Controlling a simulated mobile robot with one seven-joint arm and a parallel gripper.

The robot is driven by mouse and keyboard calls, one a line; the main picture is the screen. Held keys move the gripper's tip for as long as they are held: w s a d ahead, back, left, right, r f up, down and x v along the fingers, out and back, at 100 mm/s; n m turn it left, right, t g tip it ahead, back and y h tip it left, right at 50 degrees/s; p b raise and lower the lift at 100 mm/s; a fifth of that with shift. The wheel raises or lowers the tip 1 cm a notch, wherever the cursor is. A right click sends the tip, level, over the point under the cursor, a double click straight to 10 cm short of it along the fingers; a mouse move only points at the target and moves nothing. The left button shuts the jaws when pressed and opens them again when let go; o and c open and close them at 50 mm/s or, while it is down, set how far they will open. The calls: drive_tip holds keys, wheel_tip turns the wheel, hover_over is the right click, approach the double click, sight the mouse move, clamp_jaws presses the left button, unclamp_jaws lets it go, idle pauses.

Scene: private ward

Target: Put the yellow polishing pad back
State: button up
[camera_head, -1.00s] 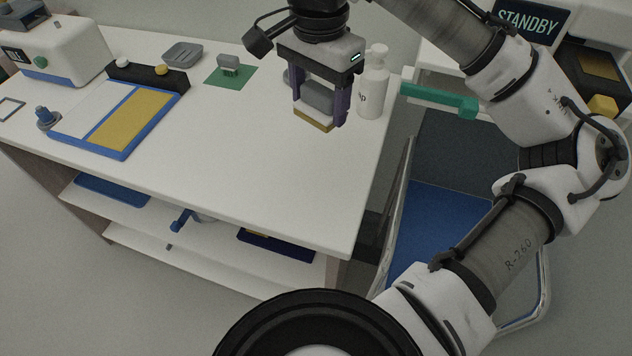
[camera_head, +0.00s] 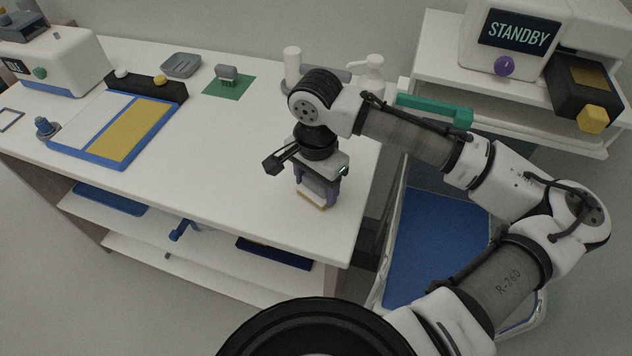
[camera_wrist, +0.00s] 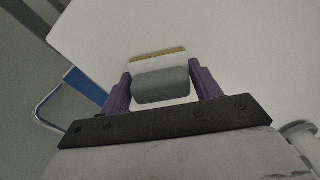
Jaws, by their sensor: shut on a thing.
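The polishing pad (camera_head: 312,204) has a grey grip, a white body and a thin yellow underside. My gripper (camera_head: 318,192) is shut on its grey grip, with a purple finger on each side. It holds the pad over the right front part of the white table (camera_head: 230,170); whether the pad touches the top cannot be told. In the wrist view the pad (camera_wrist: 160,66) sits between the fingers (camera_wrist: 161,80), yellow edge away from me. A blue-framed board (camera_head: 59,150) with one white half and one yellow half (camera_head: 133,127) lies at the table's left.
A black box with white and yellow knobs (camera_head: 148,86) stands behind the board. A green mat (camera_head: 216,88) bears a grey-handled block (camera_head: 228,74). A grey dish (camera_head: 181,65), white cylinder (camera_head: 292,66) and pump bottle (camera_head: 370,73) stand at the back. The table's middle is clear.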

drive_tip(key=shift+f, duration=0.2)
drive_tip(key=shift+f, duration=0.15)
drive_tip(key=o, duration=1.6)
wheel_tip(320, 180, up, 12)
drive_tip(key=shift+r, duration=0.25)
